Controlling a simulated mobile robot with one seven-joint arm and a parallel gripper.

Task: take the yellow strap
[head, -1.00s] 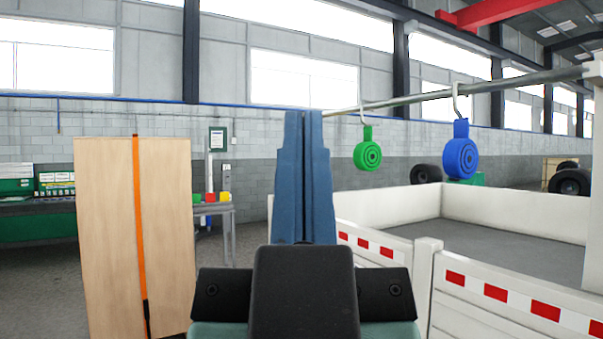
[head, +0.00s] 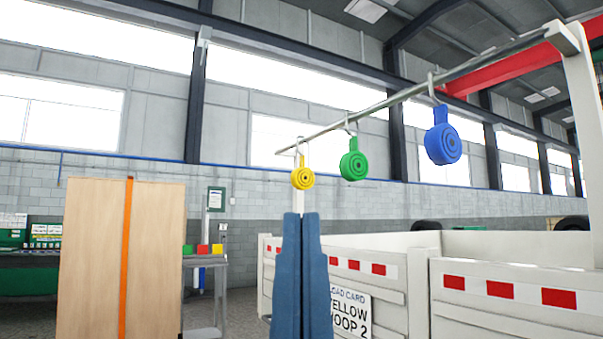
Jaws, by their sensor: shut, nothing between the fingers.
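The yellow strap (head: 303,179) is a coiled roll hanging from a hook at the far left of a pale rail. It shows almost whole. My gripper (head: 301,216) has two blue fingers, pointing up and shut with nothing between them. Their tips show just below the yellow strap in the picture; how far apart they are in depth I cannot tell. The green strap (head: 353,165) and the larger-looking blue strap (head: 442,144) hang on hooks further right along the same rail (head: 400,98).
A white truck bed (head: 475,318) with red-marked side boards stands at the right, under the rail. A load card (head: 350,314) on it shows "YELLOW"; my fingers partly cover the card. A wooden panel (head: 90,260) with an orange strap (head: 125,260) stands at the left.

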